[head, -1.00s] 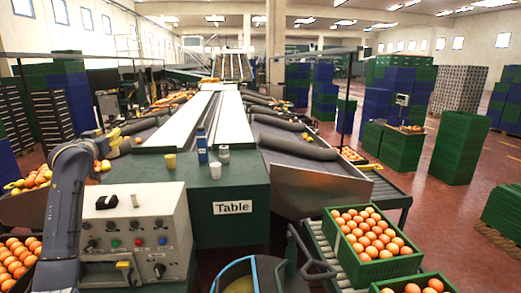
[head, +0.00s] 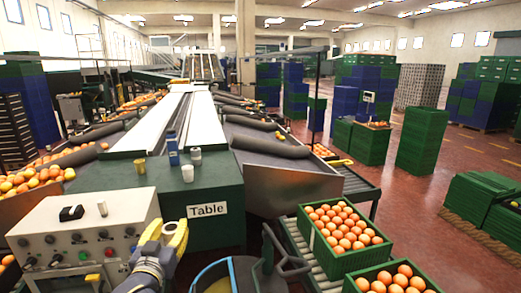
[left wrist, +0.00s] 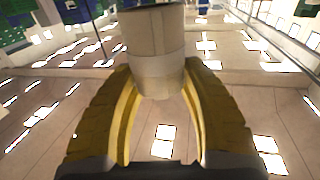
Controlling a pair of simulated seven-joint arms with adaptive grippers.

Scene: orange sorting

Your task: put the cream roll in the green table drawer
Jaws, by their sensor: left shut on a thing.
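The cream roll (left wrist: 153,50) is a pale beige cylinder, seen between the two yellow fingers of my left gripper (left wrist: 155,95) in the left wrist view. In the head view my left gripper (head: 168,232) is at the lower middle, over the right end of the control panel and in front of the green table (head: 215,185). A pale bit shows between its fingers. The table's front carries a white "Table" label (head: 207,210) to the right of the gripper. I cannot make out whether a drawer there is open. My right gripper is not in view.
On the table top stand a blue bottle (head: 172,150), a white cup (head: 195,155) and two yellowish cups (head: 187,173) (head: 139,166). The control panel (head: 75,235) is left of the gripper.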

